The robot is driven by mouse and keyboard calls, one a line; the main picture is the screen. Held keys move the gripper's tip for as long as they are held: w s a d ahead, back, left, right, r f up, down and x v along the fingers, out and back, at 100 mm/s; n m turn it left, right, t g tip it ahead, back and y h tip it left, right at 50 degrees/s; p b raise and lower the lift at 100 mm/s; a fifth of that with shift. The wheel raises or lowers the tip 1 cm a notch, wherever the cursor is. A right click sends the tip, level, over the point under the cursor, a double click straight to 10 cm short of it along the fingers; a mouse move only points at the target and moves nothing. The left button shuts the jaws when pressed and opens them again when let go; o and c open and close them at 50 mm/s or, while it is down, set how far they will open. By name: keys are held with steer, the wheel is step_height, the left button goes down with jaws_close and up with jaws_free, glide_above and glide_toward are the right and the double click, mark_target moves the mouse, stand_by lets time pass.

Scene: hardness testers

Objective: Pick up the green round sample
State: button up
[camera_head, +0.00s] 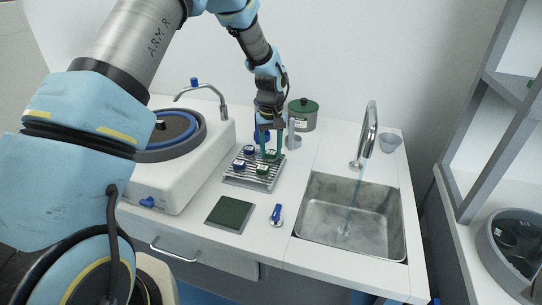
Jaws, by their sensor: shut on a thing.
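A slotted metal rack (241,181) stands on the white counter and holds small round samples with blue and green tops. Two blue samples (238,163) sit on its left side. One green sample (263,170) sits near the front right of the rack. My gripper (270,152) points down over the back right of the rack. Its green fingers are shut on another green round sample (271,155), low at rack height. I cannot tell whether that sample still touches the rack.
A polishing machine (180,165) with a round disc and tap stands left. A sink (350,215) with running water is right. A dark green pad (229,213) and a small blue-handled item (276,215) lie in front. A green-lidded pot (303,114) stands behind.

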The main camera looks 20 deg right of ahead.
mark_target(271, 152)
jaws_close()
stand_by(0.5)
step_height(271, 152, up, 10)
steer(key=b, duration=0.2)
steer(key=shift+b, duration=0.4)
jaws_free()
jaws_close()
